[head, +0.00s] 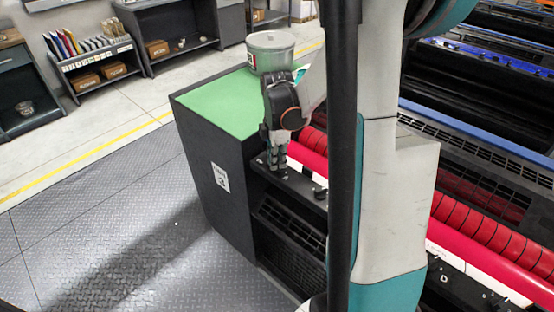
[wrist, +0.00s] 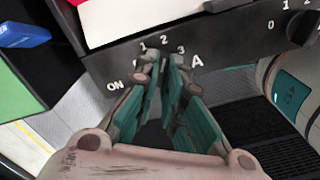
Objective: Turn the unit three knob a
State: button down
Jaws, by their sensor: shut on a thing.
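The cabinet (head: 221,205) bears a white label with a 3 on its side. A dark control panel (head: 303,186) runs from its inner edge, in front of a red roller. My gripper (head: 277,166) points down at the panel's end nearest the green top. In the wrist view, my gripper (wrist: 161,66) is shut at the dial marked 1, 2, 3 and ON, beside the letter A. Its teal-padded fingers stand on both sides of knob A, which they almost wholly hide. The knob's setting cannot be read.
A second black knob (wrist: 301,28) with numbers sits to the right on the panel. A grey-green ink tin (head: 270,50) stands on the green cabinet top (head: 222,103). A blue object (wrist: 22,35) lies at the left. Metal floor (head: 110,215) left of the cabinet is clear.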

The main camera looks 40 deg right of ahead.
jog(key=m, duration=0.4)
jog(key=shift+w+d+m+b, duration=0.1)
jog(key=shift+m+b, duration=0.2)
jog(key=shift+m, duration=2)
jog(key=c, duration=1.7)
grip_release()
notch_tip(320, 180, up, 12)
